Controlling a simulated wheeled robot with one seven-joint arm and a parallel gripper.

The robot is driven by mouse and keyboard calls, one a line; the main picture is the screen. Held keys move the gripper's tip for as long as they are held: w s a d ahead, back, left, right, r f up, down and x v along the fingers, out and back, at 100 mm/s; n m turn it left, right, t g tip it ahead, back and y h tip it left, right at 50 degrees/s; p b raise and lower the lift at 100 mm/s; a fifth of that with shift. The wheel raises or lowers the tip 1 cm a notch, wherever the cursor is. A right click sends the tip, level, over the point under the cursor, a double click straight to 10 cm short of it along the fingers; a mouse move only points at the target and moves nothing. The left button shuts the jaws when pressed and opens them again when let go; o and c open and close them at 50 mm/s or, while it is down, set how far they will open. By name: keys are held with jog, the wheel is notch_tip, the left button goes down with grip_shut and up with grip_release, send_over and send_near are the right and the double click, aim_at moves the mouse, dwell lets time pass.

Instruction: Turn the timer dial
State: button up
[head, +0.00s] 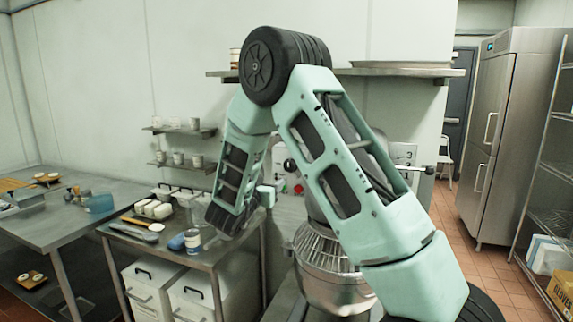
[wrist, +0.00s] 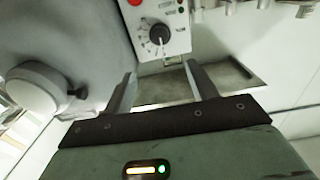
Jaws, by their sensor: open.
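The timer dial (wrist: 159,34) is a black knob on a pale control panel (wrist: 172,50), at the top middle of the wrist view. Marks ring the knob, and a red button (wrist: 135,2) shows above it to the left. My gripper (wrist: 159,70) is open and empty. Its two fingers point toward the panel, below the knob in the picture, with the knob between their lines and apart from them. In the head view my arm covers most of the mixer (head: 325,262) and the dial cannot be made out.
A grey rounded mixer body with a round pale knob (wrist: 32,88) stands close on the left in the wrist view. A steel fridge (head: 495,135) is at right.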

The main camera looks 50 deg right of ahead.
aim_at(288, 166)
jog(key=p+x, duration=0.6)
jog(key=x, duration=0.9)
jog(key=shift+w+d+r+p, duration=0.1)
jog(key=shift+w+d+p, duration=0.05)
jog(key=shift+p, duration=0.25)
jog(key=c, duration=1)
